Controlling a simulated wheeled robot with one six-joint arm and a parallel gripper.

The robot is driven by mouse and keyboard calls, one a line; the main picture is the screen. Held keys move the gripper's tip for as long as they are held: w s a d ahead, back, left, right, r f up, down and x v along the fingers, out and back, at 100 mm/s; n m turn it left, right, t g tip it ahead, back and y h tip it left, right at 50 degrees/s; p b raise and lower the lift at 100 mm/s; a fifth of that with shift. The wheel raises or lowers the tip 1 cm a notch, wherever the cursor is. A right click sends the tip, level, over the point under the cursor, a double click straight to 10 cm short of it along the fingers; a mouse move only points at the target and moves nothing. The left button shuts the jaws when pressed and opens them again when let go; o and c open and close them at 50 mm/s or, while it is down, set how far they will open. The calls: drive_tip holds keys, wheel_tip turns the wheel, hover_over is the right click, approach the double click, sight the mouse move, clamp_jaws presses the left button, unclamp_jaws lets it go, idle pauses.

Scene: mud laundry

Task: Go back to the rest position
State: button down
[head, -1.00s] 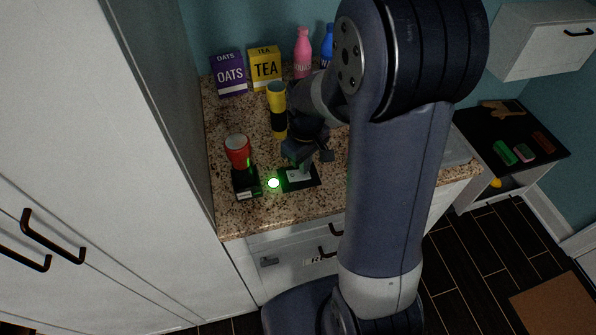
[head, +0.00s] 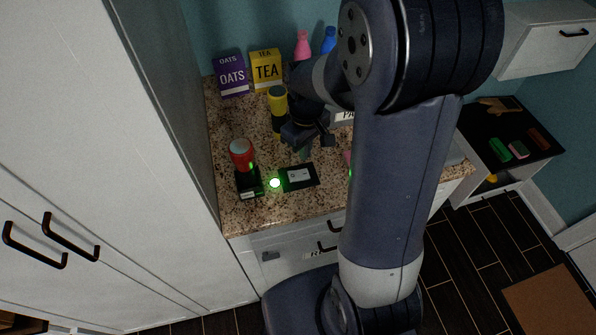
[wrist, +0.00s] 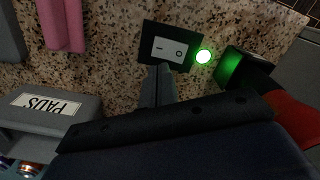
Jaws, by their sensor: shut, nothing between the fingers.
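My gripper (head: 304,154) is over the granite counter (head: 236,212), just behind a black switch plate with a white rocker (head: 299,176). Its fingers are together and empty, and they also show in the wrist view (wrist: 160,76), with the tips near the edge of the switch plate (wrist: 148,32). A round green light (head: 275,183) glows beside the switch; it is also lit in the wrist view (wrist: 203,57). My upper arm hides the right part of the counter.
A yellow and black cylinder (head: 278,110), an oats box (head: 232,77) and a tea box (head: 266,70) stand behind. A grey PADS bin (wrist: 50,125) and a pink item (wrist: 62,24) lie near the gripper.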

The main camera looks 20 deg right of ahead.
sight(304, 174)
drive_tip(key=shift+f, duration=0.1)
wheel_tip(304, 174, down, 7)
drive_tip(key=b, duration=0.5)
drive_tip(key=shift+b, duration=0.3)
drive_tip(key=shift+r, duration=0.3)
